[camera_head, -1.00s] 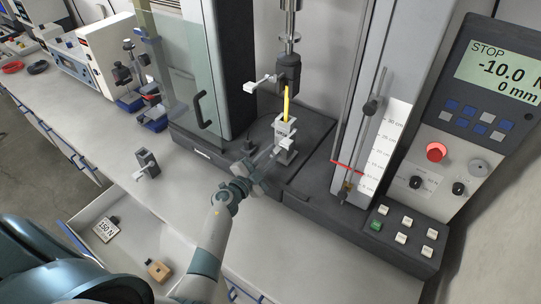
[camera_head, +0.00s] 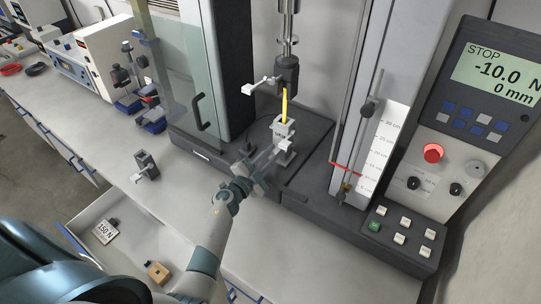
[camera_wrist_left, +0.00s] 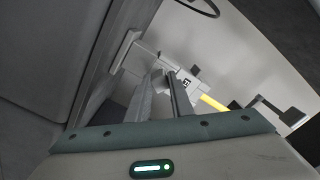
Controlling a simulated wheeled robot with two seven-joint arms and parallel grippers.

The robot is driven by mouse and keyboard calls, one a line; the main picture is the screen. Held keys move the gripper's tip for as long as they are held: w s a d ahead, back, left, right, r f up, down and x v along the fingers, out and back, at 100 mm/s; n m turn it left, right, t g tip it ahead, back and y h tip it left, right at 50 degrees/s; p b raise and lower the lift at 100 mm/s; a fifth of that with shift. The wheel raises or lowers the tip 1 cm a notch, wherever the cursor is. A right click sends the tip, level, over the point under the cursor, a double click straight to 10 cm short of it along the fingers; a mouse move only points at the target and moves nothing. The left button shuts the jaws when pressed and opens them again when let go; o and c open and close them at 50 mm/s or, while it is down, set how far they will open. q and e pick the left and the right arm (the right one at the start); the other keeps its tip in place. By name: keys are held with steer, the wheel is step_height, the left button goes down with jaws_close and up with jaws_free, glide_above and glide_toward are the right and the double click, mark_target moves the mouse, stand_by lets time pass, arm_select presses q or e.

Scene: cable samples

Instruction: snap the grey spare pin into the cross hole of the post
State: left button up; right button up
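The post (camera_head: 284,135) is the light grey lower holder on the dark machine base, with a yellow cable (camera_head: 285,106) rising from it to the dark upper holder (camera_head: 286,72). My left gripper (camera_head: 272,154) is low in front of the post, pointing at it. In the left wrist view the gripper's fingers (camera_wrist_left: 166,82) come close together right beside the labelled post (camera_wrist_left: 188,80). A small grey piece (camera_wrist_left: 157,74) shows between the tips, seemingly the spare pin. The cross hole is hidden. I cannot tell whether the pin touches the post. My right gripper is out of view.
A small dark clamp (camera_head: 147,165) stands on the bench at left. The open drawer (camera_head: 128,236) holds a 150 N plate (camera_head: 105,232) and a wooden block (camera_head: 158,272). The scale column (camera_head: 372,150) and button panel (camera_head: 402,232) stand to the right.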

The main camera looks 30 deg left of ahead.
arm_select(q)
steer(key=o, duration=0.5)
steer(key=shift+w, duration=0.1)
steer(key=s, duration=0.5)
steer(key=s+a+b, duration=0.1)
steer(key=s, duration=0.5)
steer(key=s+a+b, duration=0.1)
steer(key=s, duration=0.5)
steer(key=shift+s+a, duration=0.15)
steer(key=shift+a, duration=0.05)
